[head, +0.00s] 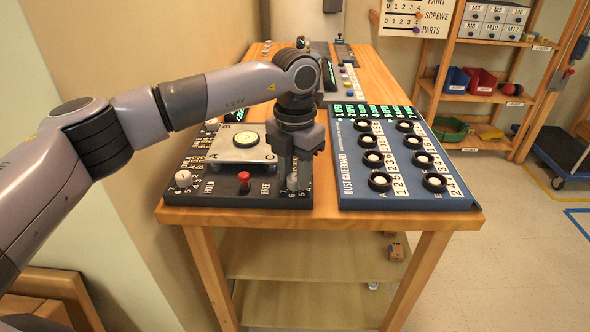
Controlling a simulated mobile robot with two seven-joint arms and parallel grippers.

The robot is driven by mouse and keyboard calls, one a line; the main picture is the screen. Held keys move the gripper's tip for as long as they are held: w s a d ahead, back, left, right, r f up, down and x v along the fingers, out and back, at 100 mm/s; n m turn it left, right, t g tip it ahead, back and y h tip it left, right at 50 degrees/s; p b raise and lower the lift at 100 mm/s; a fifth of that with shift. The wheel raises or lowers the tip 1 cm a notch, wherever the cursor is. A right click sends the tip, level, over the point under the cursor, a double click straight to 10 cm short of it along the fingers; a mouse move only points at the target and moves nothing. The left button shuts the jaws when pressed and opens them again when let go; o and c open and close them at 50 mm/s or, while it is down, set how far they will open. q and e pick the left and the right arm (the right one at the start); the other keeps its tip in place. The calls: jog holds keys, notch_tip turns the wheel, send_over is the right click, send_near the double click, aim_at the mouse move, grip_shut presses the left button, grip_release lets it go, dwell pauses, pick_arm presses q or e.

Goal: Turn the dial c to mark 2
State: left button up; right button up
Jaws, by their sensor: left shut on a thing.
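My left gripper (297,178) reaches down over the front right corner of a dark panel (210,197). Its fingers point down and are shut on a dial there, which they mostly hide. White figures show beside the fingers, but I cannot read the dial's letter or its pointer. On the same panel are a white knob (182,178) at the left and a red-topped lever (244,182) between the words HOLD and FREE. A metal plate (224,151) with a round green-ringed bubble level (247,139) lies behind them. My right gripper is not in view.
To the right, the blue dust gate board (351,187) carries several black-ringed knobs and green displays. More devices stand farther back on the wooden table (330,219). Shelves with a blue bin (454,80) and a red bin (480,81) stand at the back right.

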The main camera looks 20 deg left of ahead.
aim_at(295, 177)
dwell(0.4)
pick_arm(q)
jog(key=o, duration=1)
jog(key=shift+o, duration=0.2)
jog(key=shift+r, duration=3.65)
